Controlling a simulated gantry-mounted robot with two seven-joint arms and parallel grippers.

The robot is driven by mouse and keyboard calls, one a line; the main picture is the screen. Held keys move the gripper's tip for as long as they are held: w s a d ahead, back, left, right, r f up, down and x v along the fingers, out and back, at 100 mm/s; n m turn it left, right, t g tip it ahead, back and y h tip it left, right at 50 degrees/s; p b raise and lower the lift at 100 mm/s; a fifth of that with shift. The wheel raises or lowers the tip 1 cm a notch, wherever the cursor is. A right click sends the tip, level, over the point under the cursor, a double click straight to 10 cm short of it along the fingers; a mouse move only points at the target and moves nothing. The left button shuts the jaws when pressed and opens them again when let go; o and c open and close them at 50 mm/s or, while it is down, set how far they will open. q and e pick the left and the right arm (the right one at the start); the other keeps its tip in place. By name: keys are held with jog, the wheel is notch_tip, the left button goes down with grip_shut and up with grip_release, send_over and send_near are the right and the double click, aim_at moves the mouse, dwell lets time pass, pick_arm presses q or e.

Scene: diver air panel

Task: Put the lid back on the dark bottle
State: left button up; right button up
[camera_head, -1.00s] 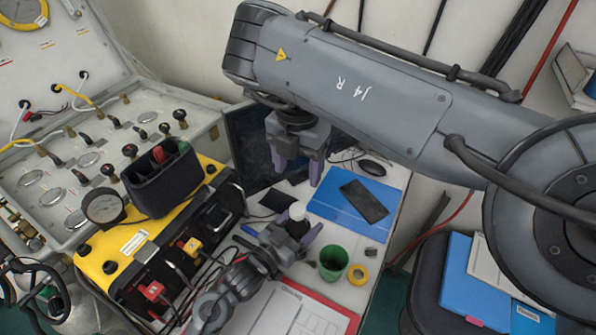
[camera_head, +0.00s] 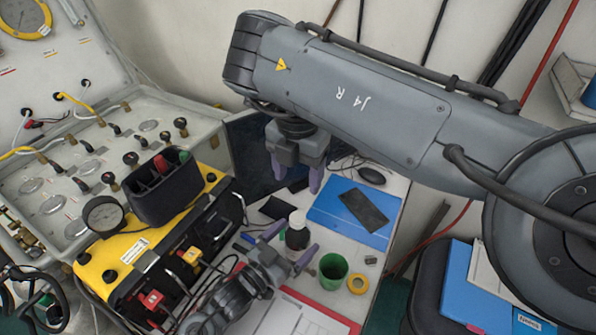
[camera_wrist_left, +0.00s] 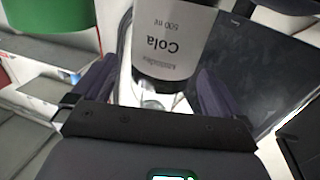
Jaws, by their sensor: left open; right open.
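The dark bottle (camera_head: 295,239) stands upright on the white table, with a white part (camera_head: 297,217) at its top; I cannot tell whether that is a lid. My left gripper (camera_head: 290,247) is open, with one finger on either side of the bottle. In the left wrist view the bottle's white "Cola 500 ml" label (camera_wrist_left: 172,40) shows upside down between the spread fingers (camera_wrist_left: 155,88); contact cannot be told. My right gripper (camera_head: 297,176) is open and empty, pointing down above the table behind the bottle. I cannot make out a separate lid.
A green cup (camera_head: 333,267) and a yellow tape roll (camera_head: 357,280) stand right of the bottle. A blue folder (camera_head: 330,212) with a black slab (camera_head: 363,209) lies behind. The yellow-black air panel (camera_head: 150,250) is close on the left. A red clipboard (camera_head: 318,312) lies in front.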

pick_arm(q)
jog(key=v, duration=0.7)
jog(key=shift+s+a+p, duration=0.25)
jog(key=shift+p, duration=0.1)
